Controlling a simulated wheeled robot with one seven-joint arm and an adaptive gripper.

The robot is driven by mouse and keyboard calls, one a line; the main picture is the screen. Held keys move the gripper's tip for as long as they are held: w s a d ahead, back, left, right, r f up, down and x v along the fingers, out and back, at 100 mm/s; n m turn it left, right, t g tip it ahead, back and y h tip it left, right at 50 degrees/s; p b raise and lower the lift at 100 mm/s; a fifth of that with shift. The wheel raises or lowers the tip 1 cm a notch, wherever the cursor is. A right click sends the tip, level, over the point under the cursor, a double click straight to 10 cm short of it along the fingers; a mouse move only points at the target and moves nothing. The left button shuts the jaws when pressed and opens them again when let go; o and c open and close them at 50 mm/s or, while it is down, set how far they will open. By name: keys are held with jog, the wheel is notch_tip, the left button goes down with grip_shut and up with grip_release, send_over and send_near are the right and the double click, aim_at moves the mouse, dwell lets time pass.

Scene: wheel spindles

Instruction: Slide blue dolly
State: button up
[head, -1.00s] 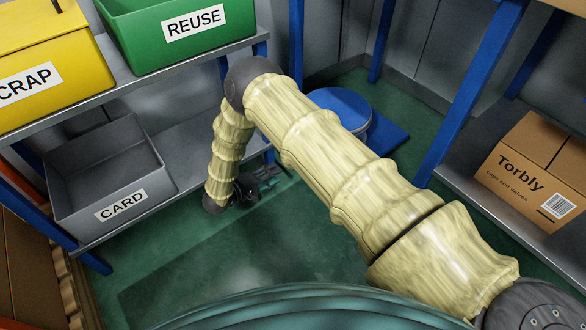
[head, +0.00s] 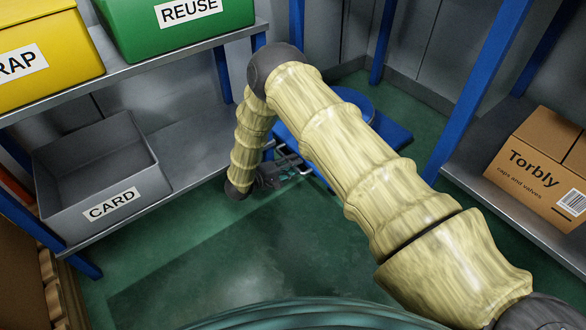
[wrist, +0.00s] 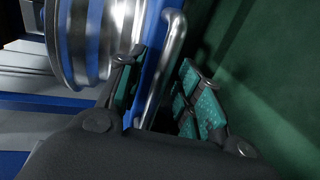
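The blue dolly (head: 390,138) stands on the green floor, partly behind my arm in the head view. A round blue-topped load (head: 352,101) sits on it. In the wrist view a shiny metal wheel rim (wrist: 88,40) shows beside the dolly's blue edge (wrist: 153,58). A bent silver handle (wrist: 172,45) runs along that edge. My gripper (head: 290,167) is low at the dolly's near left side. In the wrist view its teal-padded fingers (wrist: 157,66) are apart, with the handle between them. A gap shows between the handle and the right finger.
A left rack holds a grey CARD bin (head: 95,170) below, and yellow (head: 45,55) and green (head: 170,35) bins above. A right shelf holds a Torbly carton (head: 540,168). Blue rack posts (head: 470,100) flank the dolly. The near floor (head: 250,240) is clear.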

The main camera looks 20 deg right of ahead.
jog(key=shift+w+d, duration=0.1)
jog(key=shift+d, duration=0.15)
grip_shut()
